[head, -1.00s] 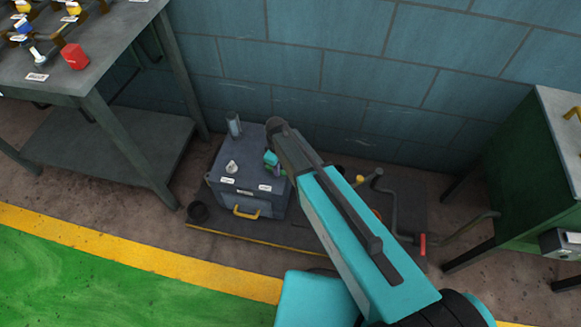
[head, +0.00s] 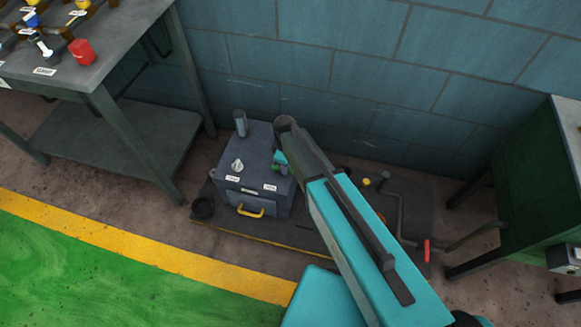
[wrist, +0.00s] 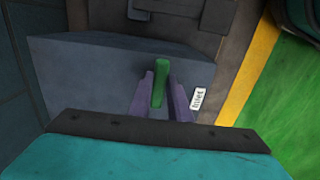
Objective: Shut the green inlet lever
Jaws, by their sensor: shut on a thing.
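The green inlet lever (wrist: 160,82) stands on top of a grey box, between the two purple fingers of my gripper (wrist: 162,98) in the wrist view. My gripper is shut on the lever. A white label reading "Inlet" (wrist: 198,98) lies just to the right of the fingers. In the head view the grey box (head: 232,160) stands on a dark base by the wall, and a small green part of the lever (head: 277,168) shows beside my arm. My arm hides the right part of the box top.
A white knob (head: 237,165) and a grey cylinder (head: 241,124) stand on the box top. A yellow handle (head: 250,212) is on its front. A red-ended pipe (head: 427,250) lies right of my arm. A workbench (head: 95,75) stands at left, a green cabinet (head: 535,170) at right.

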